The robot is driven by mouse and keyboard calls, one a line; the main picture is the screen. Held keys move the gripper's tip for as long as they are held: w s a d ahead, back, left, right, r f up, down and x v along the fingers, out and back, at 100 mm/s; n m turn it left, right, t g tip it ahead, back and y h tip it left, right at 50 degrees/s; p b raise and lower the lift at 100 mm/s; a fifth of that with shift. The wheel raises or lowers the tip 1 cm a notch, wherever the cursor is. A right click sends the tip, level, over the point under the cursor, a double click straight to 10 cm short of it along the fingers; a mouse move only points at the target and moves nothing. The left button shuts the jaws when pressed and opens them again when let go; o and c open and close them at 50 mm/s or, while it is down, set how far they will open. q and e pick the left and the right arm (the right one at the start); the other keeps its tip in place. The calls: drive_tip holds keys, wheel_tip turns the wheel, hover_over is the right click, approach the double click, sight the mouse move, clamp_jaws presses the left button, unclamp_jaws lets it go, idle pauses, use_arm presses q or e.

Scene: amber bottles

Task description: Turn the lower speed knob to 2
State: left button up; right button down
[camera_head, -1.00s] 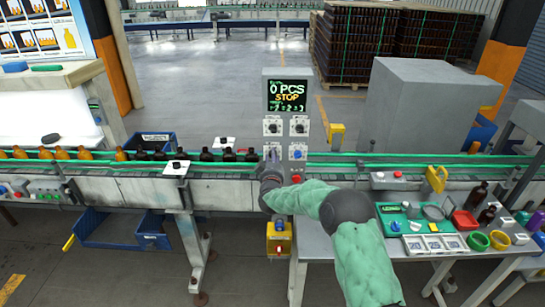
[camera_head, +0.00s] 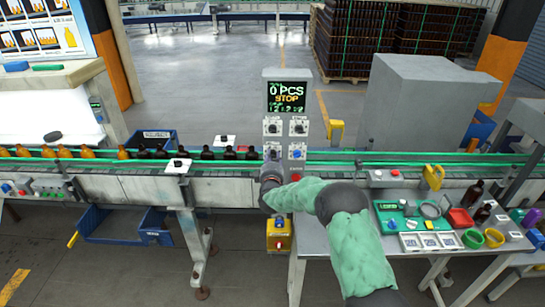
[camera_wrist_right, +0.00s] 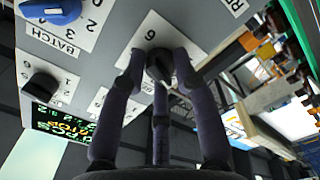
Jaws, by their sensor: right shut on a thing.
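Below the screen are two black knobs (camera_head: 299,128), with a blue knob (camera_head: 297,152) at lower right. My right gripper (camera_head: 272,158) reaches the lower-left knob and covers it in the head view. In the right wrist view, my right gripper (camera_wrist_right: 158,60) is shut around this black knob (camera_wrist_right: 158,66). A "6" shows on its plate; its pointer and other marks are largely hidden. The blue knob (camera_wrist_right: 50,12) near "BATCH" also shows there. My left gripper is not visible.
The conveyor (camera_head: 340,160) carries amber and dark bottles at left. A yellow box with a red button (camera_head: 279,240) hangs below my right gripper. The right-hand table (camera_head: 345,238) holds a green tray, bowls and bottles. A dark rounded shape (camera_head: 53,136), unclear, shows at far left.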

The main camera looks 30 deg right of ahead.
drive_tip(key=shift+n, duration=0.6)
drive_tip(key=c, duration=0.9)
unclamp_jaws()
drive_tip(key=shift+c, duration=0.2)
drive_tip(key=v, duration=1.2)
